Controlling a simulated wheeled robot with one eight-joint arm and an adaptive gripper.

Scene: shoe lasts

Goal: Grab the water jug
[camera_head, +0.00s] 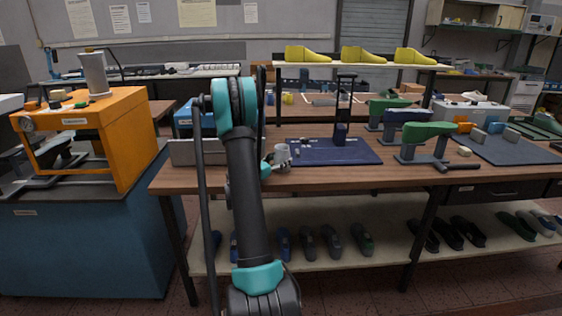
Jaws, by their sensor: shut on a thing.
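A small pale grey vessel, which looks like the water jug (283,153), is at the workbench's front edge, just right of my arm. My gripper (273,162) is at its left side, shut on it. My own arm hides most of the gripper, so the fingers show only in part. I cannot tell whether the jug rests on the bench or is slightly raised.
A dark blue mat (345,153) lies right of the jug, with a black upright tool (342,118) on it. Green shoe-last stands (425,140) are farther right. An orange machine (90,130) stands at left. Several shoe lasts line the lower shelf (385,213).

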